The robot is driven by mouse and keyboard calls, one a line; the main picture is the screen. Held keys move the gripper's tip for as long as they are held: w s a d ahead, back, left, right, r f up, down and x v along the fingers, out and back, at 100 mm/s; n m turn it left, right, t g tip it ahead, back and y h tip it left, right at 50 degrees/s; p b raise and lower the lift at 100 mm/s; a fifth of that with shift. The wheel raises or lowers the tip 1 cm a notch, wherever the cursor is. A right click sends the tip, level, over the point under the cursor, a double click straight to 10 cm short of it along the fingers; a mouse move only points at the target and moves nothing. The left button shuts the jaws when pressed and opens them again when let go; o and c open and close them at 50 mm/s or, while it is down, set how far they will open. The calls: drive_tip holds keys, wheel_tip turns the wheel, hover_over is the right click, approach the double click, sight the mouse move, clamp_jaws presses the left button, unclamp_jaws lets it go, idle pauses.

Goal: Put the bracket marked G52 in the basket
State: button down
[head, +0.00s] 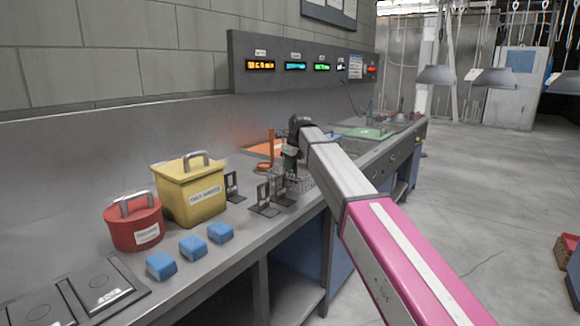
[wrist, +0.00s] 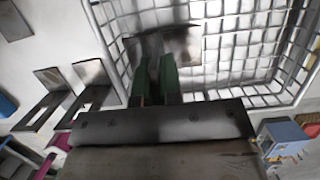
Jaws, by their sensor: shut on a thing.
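My gripper (wrist: 157,78), with green fingers, is shut on a dark metal bracket (wrist: 178,44) in the wrist view. The bracket is in front of the wire basket (wrist: 240,88), within its outline; its height relative to the rim is unclear. No marking is readable on it. In the head view my gripper (head: 291,160) is at the wire basket (head: 304,184), partly hidden by my arm. Other dark brackets stand on the bench beside the basket: one at the back (head: 231,187), one in front (head: 263,202) and one nearer the basket (head: 283,192).
A yellow bin (head: 187,195), a red lidded pot (head: 133,226) and blue blocks (head: 193,247) stand on the bench at left. An orange post (head: 271,147) rises behind the brackets. Hanging hoods (head: 495,78) are at the far right, above open floor.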

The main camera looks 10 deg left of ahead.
drive_tip(key=shift+f, duration=0.2)
drive_tip(key=c, duration=1.3)
unclamp_jaws()
